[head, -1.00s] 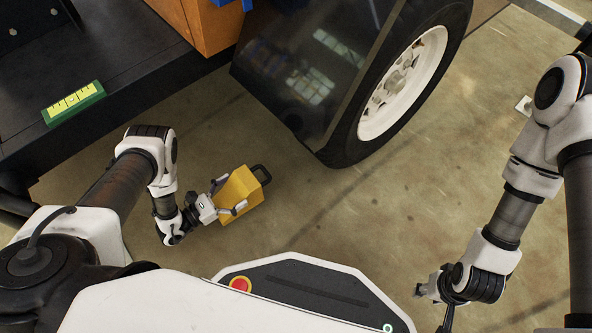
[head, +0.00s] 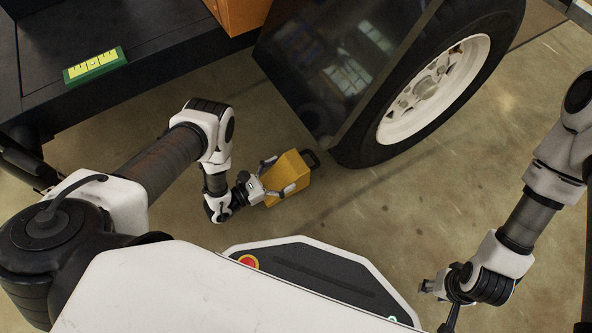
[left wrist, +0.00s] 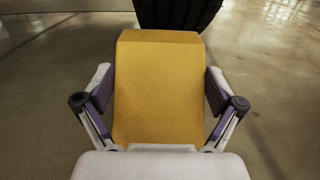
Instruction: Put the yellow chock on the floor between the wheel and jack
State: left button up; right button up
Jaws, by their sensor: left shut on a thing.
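My left gripper (head: 274,179) is shut on the yellow chock (head: 289,170). The chock has a black handle on its far end. In the left wrist view the chock (left wrist: 157,90) sits between the two fingers (left wrist: 157,100), with the black tire beyond it. The wheel (head: 436,88), a black tire with a white rim, stands right of and beyond the chock, apart from it. I cannot tell whether the chock touches the floor. I cannot make out the jack. My right gripper (head: 437,289) is at the lower right, away from the chock; its jaws are unclear.
A dark trailer deck (head: 150,25) with a green and yellow level (head: 95,66) is at upper left. A dark glossy fender panel (head: 335,65) hangs beside the wheel. Bare concrete floor (head: 400,200) lies between the wheel and my base.

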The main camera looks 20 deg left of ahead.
aim_at(296, 169)
pick_arm(q)
jog(key=b+x, duration=0.1)
jog(key=x, duration=0.3)
jog(key=shift+w+d+f+b, duration=0.1)
jog(key=shift+d+b, duration=0.05)
jog(key=shift+b, duration=0.25)
jog(key=shift+w+d+f+b, duration=0.1)
jog(key=shift+w+f+b, duration=0.05)
jog(key=shift+f+b, duration=0.35)
jog(key=shift+f, duration=0.1)
jog(key=shift+f, duration=0.15)
jog(key=o, duration=1.5)
jog(key=shift+c, duration=0.2)
